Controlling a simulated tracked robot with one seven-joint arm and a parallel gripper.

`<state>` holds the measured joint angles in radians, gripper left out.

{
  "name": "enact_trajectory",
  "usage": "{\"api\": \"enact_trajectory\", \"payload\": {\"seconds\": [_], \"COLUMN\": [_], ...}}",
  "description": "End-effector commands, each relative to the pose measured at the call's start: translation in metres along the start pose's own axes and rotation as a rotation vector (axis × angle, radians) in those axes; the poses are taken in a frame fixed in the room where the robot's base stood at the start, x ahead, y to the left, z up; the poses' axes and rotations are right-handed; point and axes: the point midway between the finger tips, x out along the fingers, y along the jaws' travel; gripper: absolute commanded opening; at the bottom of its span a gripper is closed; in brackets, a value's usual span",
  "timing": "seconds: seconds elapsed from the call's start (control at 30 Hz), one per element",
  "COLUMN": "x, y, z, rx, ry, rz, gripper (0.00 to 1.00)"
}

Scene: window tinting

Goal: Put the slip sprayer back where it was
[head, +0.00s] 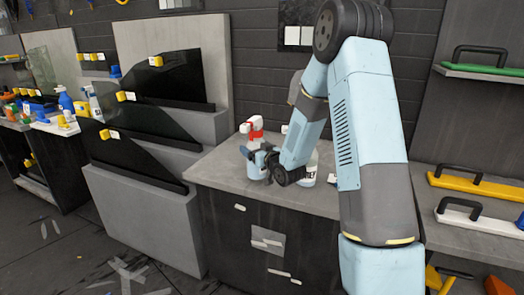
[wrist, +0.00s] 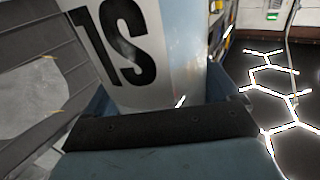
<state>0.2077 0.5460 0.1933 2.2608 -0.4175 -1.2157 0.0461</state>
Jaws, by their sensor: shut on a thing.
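The slip sprayer (head: 252,127) has a red and white trigger head and shows over the left part of the grey counter (head: 215,168) in the head view. My gripper (head: 262,160) is shut around its body. In the wrist view the bottle's pale body (wrist: 125,45) fills the space between the fingers, with large dark letters, partly cut off, on its label. The bottle looks roughly upright. I cannot tell whether its base touches the counter. My arm hides part of the counter behind it.
Another labelled bottle (head: 310,168) stands just right of my gripper, partly hidden by my arm. Dark glass panels (head: 168,82) with yellow tags stand on a stepped rack at left. A shelf with handled tools (head: 475,188) is at right. The counter's front left is clear.

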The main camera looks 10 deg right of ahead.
Motion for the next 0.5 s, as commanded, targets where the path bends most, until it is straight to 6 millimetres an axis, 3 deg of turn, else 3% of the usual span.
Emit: {"api": "enact_trajectory", "payload": {"seconds": [0.2,0.5], "x": [0.024,0.036], "y": [0.036,0.054], "z": [-0.001,-0.001], "rx": [-0.002,-0.001], "ry": [0.003,0.001], "rz": [0.001,0.0], "gripper": [0.41,0.41]}}
